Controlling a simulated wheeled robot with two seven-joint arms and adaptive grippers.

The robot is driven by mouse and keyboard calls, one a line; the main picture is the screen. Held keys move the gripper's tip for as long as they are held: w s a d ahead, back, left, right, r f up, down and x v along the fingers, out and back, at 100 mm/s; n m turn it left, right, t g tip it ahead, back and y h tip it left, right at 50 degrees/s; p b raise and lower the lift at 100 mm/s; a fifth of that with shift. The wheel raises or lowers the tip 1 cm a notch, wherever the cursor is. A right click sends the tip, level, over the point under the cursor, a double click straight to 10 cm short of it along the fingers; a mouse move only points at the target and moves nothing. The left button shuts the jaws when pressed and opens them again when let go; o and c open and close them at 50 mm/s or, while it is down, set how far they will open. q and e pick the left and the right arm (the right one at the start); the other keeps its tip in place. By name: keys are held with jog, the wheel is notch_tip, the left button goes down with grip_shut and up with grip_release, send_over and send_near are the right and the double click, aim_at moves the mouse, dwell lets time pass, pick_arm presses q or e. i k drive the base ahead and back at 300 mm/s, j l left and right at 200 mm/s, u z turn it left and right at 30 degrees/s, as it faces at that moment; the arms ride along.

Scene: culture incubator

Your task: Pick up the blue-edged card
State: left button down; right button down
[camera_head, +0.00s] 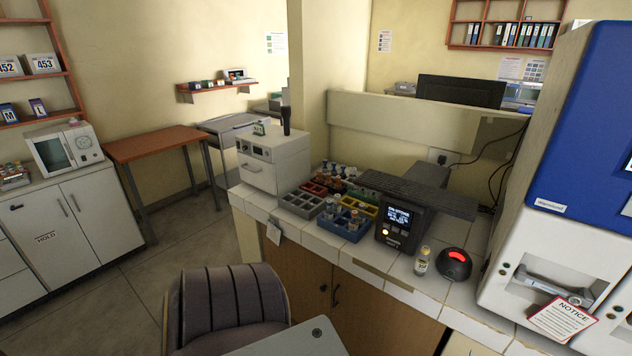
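I cannot clearly pick out a blue-edged card. A notice card (562,320) with a red edge is on the front of the white and blue machine at the right. A small pale tag (274,232) hangs at the counter's front edge; its edge colour is too small to tell. On the left shelf stand a blue item marked M (8,112) and a purple one marked L (38,107). Neither of my grippers is in view.
The tiled counter (388,277) carries coloured vial racks (342,225), a dark device with a lit display (398,222), a vial (422,262) and a round black device with a red light (456,264). A chair (232,305) stands in front. Floor (125,275) is clear at left.

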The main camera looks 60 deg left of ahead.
aim_at(274, 233)
jog(key=u, duration=2.5)
